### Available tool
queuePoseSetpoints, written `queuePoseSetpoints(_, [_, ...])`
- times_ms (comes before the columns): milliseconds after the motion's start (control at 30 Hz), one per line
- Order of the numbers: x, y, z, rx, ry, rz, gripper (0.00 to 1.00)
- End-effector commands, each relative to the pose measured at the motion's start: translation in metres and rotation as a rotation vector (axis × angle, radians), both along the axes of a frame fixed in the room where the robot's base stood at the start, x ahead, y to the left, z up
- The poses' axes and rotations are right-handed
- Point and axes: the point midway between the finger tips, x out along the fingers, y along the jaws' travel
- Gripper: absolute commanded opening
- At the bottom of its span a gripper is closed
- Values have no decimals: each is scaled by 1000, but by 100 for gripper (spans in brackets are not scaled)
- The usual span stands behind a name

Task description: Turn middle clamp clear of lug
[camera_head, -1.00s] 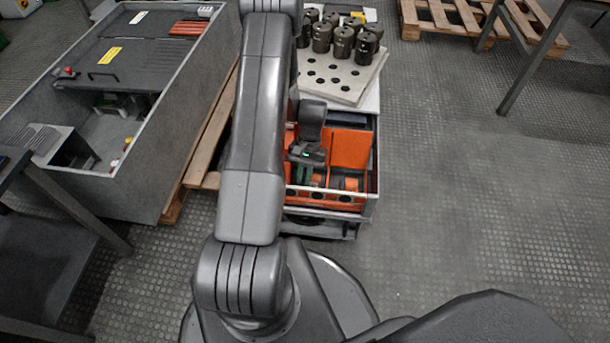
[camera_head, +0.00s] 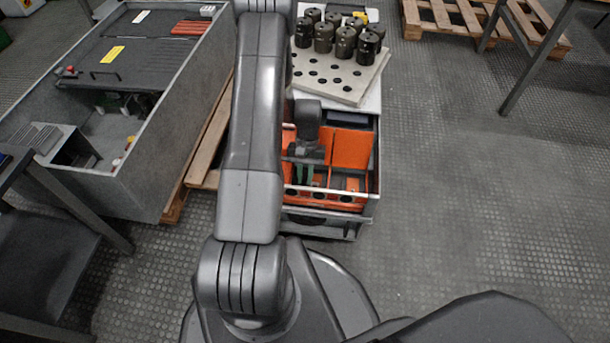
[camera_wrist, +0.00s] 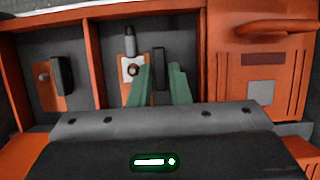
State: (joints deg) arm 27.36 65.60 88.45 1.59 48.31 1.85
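In the wrist view, the middle clamp (camera_wrist: 159,62) is a dark upright bar in the middle bay, just right of the pale lug (camera_wrist: 131,68). The lug has a round fastener on its face and a grey post above it. My gripper (camera_wrist: 161,72) has two green fingers, spread apart. The dark bar shows in the gap between the fingertips, with space visible on both sides; I cannot tell how deep the fingers reach. In the head view, my gripper (camera_head: 304,173) is low inside the orange-walled cabinet (camera_head: 352,150), and the clamp there is hidden or too small.
The left bay holds an orange plate (camera_wrist: 48,88) and a dark block (camera_wrist: 62,75). An orange divider (camera_wrist: 92,68) separates the bays. An orange panel with a handle (camera_wrist: 278,28) covers the right.

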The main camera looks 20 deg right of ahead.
Motion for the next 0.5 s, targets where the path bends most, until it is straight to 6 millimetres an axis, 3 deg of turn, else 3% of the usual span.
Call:
queuePoseSetpoints(67, [0, 0, 0, 0, 0, -1, 33])
queuePoseSetpoints(367, [0, 0, 1, 1, 1, -2, 34])
queuePoseSetpoints(500, [4, -2, 14, 0, 0, -2, 34])
